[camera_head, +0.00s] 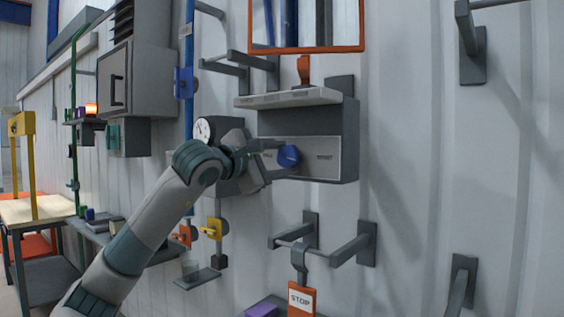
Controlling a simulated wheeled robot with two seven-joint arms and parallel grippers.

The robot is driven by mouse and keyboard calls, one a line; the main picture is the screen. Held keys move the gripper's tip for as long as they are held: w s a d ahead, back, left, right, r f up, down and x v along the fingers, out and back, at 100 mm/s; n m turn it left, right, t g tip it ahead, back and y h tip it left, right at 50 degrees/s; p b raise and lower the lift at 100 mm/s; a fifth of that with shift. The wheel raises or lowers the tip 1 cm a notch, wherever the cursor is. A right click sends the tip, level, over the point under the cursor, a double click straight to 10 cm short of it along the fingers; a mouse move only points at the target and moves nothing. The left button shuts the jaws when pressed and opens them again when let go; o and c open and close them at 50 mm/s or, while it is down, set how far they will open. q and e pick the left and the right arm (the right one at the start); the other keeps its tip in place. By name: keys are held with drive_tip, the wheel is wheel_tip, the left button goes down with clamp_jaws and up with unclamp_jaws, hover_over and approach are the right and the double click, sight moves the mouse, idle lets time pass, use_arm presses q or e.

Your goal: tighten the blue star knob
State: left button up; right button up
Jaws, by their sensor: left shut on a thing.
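The blue star knob (289,156) sits on the light front panel of a grey wall-mounted box (348,135). My left gripper (280,158) reaches in from the left and is shut on the knob, its fingers hiding part of it. The panel (320,160) carries small labels beside the knob, too small to read. My right gripper is not in the view.
A round gauge (204,130) is on the wall left of the box. Wall brackets (355,245) stick out below, with an orange STOP tag (301,299) hanging there. An orange-framed panel (306,48) is above.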

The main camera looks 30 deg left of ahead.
sight(284, 158)
use_arm(q)
drive_tip(key=shift+m, duration=1.4)
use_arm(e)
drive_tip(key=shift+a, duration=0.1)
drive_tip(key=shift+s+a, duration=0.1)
use_arm(q)
drive_tip(key=o, duration=1.1)
drive_tip(key=shift+c, duration=0.2)
drive_tip(key=shift+s, duration=0.1)
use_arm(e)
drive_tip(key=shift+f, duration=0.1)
use_arm(q)
drive_tip(key=shift+s+b, duration=0.35)
drive_tip(key=shift+s, duration=0.2)
drive_tip(key=shift+s+a+b, duration=0.15)
drive_tip(key=shift+s+b, duration=0.25)
drive_tip(key=shift+s, duration=0.8)
drive_tip(key=s+a+b, duration=0.1)
drive_tip(key=s+b, duration=0.2)
drive_tip(key=s, duration=1)
drive_tip(key=shift+s, duration=0.35)
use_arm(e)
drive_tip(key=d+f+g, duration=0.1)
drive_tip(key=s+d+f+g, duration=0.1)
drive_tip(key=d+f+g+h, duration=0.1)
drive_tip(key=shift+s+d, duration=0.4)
